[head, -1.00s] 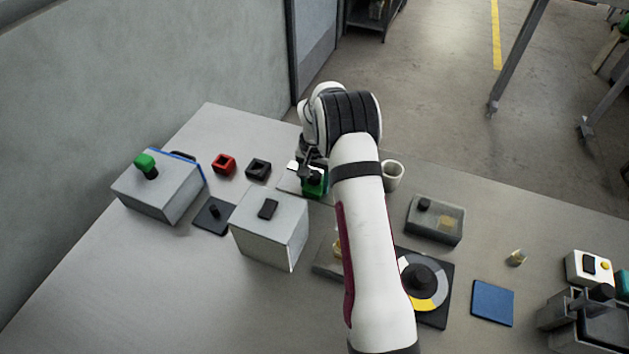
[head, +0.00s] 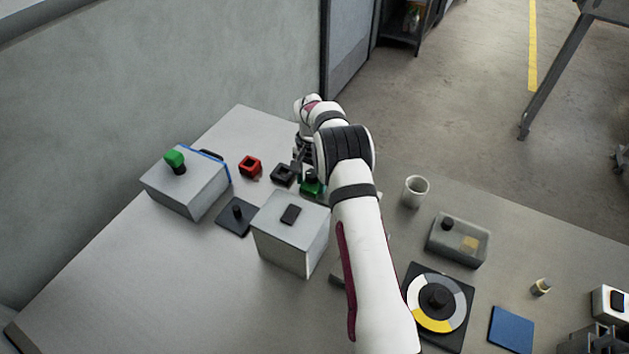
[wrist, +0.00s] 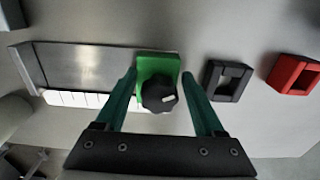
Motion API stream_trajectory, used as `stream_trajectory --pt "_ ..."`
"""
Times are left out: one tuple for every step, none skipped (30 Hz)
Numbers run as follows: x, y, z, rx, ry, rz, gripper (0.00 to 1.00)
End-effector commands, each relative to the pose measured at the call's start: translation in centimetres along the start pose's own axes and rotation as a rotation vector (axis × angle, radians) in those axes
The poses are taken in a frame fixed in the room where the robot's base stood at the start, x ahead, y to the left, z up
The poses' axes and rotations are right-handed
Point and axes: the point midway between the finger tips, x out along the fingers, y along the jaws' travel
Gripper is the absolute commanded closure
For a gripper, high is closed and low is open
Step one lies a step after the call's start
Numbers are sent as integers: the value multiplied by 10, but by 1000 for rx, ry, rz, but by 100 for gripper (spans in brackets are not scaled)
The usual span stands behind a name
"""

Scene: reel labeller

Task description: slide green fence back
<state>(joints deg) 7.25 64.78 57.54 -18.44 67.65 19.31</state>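The green fence (head: 312,184) is a green block with a black knob on top. In the wrist view the fence (wrist: 158,72) sits at the right end of a grey metal plate (wrist: 90,68) with a row of white labels (wrist: 75,98) along its near edge. My gripper's teal fingers (wrist: 160,75) stand on either side of the green block, close against it, with the knob between them. In the head view my gripper (head: 304,168) is at the fence, partly hidden by my arm, which also hides most of the plate.
A black square holder (head: 283,175) lies close beside the fence, with a red one (head: 250,166) beyond. A white box (head: 290,232) stands in front.

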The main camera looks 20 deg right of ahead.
Motion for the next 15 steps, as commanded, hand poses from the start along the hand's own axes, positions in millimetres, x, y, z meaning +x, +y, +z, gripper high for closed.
stream_trajectory --pt "-2 -4 0 -6 6 -6 28" --pt "-2 -4 0 -6 6 -6 22" --pt "-2 -3 0 -5 5 -5 15" --pt "-2 -3 0 -5 5 -5 9" --pt "-2 -3 0 -5 4 -4 7" --pt "-1 -2 0 -4 4 -3 7" --pt "-1 -2 0 -4 3 -3 7" --pt "-1 -2 0 -4 3 -2 7" --pt "-1 -2 0 -4 3 -2 7" --pt "-1 -1 0 -3 2 -2 7" --pt "-1 -1 0 -3 2 -1 7" --pt "-1 -1 0 -3 2 -1 7" --pt "-2 -1 0 -3 2 -1 7" --pt "-3 -1 0 -3 2 -1 7" --pt "-6 -1 0 -3 3 -2 7"
